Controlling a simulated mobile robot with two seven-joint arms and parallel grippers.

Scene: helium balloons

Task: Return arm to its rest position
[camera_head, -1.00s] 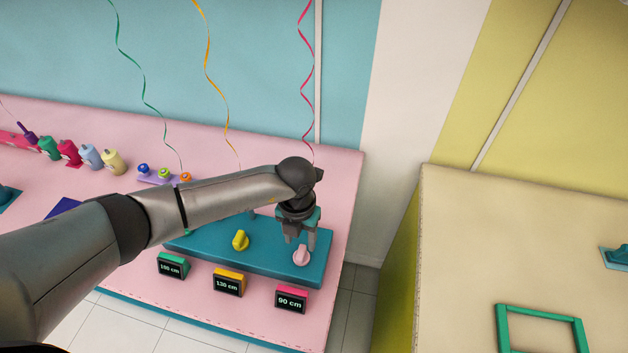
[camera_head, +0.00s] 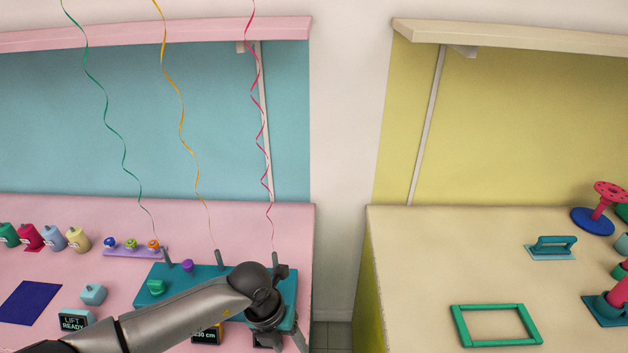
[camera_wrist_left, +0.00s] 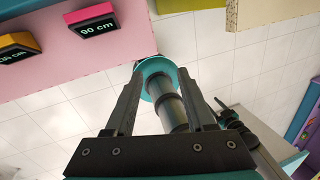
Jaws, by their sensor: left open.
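My left arm crosses the lower part of the head view from the left. Its gripper (camera_head: 283,341) hangs at the bottom edge, in front of the right end of the teal board (camera_head: 206,272), and its tips are partly cut off. In the left wrist view the gripper (camera_wrist_left: 163,72) is open, with its two fingers apart. A grey cylinder with a teal disc shows between and beyond the fingers; I cannot tell that it touches them. The pink table edge lies ahead of the fingers in that view. My right gripper is not recognisable in either view.
The pink table (camera_head: 290,226) holds bottles (camera_head: 77,239), a blue pad (camera_head: 30,302) and a LIFT READY display (camera_head: 75,319). Green, orange and red ribbons rise behind the board. A gap separates the cream table (camera_head: 420,260), with a green frame (camera_head: 497,307). White floor tiles show below.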

